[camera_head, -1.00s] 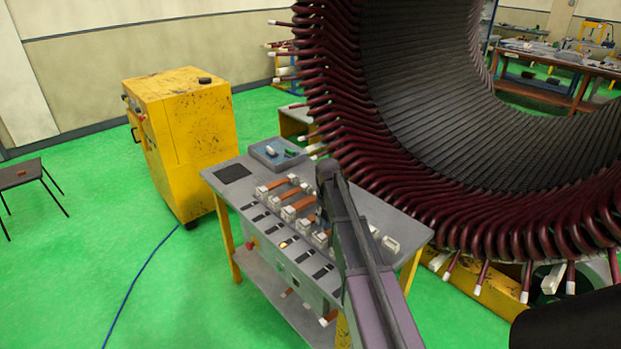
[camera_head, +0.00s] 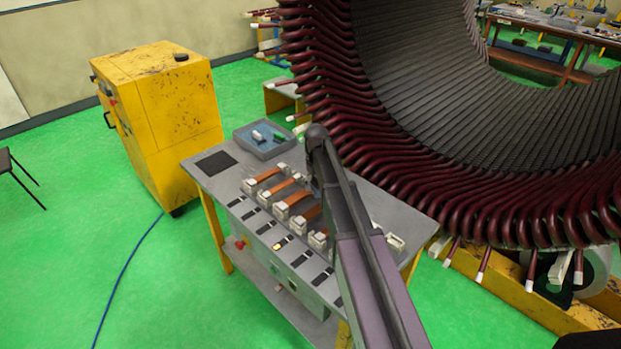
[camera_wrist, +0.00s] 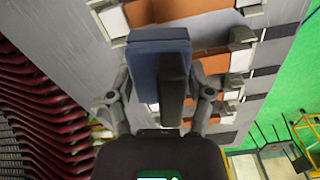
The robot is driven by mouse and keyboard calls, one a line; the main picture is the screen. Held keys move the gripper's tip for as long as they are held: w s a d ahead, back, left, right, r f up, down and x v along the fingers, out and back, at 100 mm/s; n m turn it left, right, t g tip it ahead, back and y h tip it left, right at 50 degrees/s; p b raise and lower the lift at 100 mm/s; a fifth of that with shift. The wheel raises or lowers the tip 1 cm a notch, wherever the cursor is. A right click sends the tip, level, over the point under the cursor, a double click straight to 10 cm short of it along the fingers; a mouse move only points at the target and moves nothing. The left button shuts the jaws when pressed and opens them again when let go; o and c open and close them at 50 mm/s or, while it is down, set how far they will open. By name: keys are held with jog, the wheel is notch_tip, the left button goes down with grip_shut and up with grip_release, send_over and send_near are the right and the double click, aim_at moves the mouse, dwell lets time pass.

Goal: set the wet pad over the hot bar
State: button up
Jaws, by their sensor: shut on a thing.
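My gripper (camera_wrist: 165,98) is shut on a blue pad (camera_wrist: 158,52) with a dark piece beside it, held above the bench in the wrist view. In the head view my arm hides the gripper and pad. Several copper-coloured bars (camera_head: 284,187) lie in pale end clamps across the grey bench (camera_head: 215,185). Part of a bar (camera_wrist: 208,62) shows behind the pad in the wrist view. One amber light (camera_head: 278,246) glows on the front row of dark indicators. No bar visibly glows. Whether the pad touches a bar cannot be told.
A grey tray (camera_head: 250,147) with small items stands at the bench's back. The large stator (camera_head: 440,110) with dark red coils rises close behind and to the right. A yellow cabinet (camera_head: 160,120) stands left; a blue hose (camera_head: 130,265) crosses the green floor.

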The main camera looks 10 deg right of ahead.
jog(key=shift+a+r, duration=0.15)
jog(key=shift+a, duration=0.1)
jog(key=shift+s+r+p, duration=0.15)
jog(key=shift+r+p, duration=0.05)
jog(key=shift+p, duration=0.1)
notch_tip(320, 180, up, 4)
jog(key=n+p, duration=0.2)
jog(key=p, duration=0.2)
send_over(316, 209)
jog(key=shift+f, duration=0.15)
notch_tip(316, 209, down, 10)
jog(key=b, duration=1)
jog(key=shift+f+b, duration=0.15)
jog(key=shift+b, duration=0.15)
dwell(0.4)
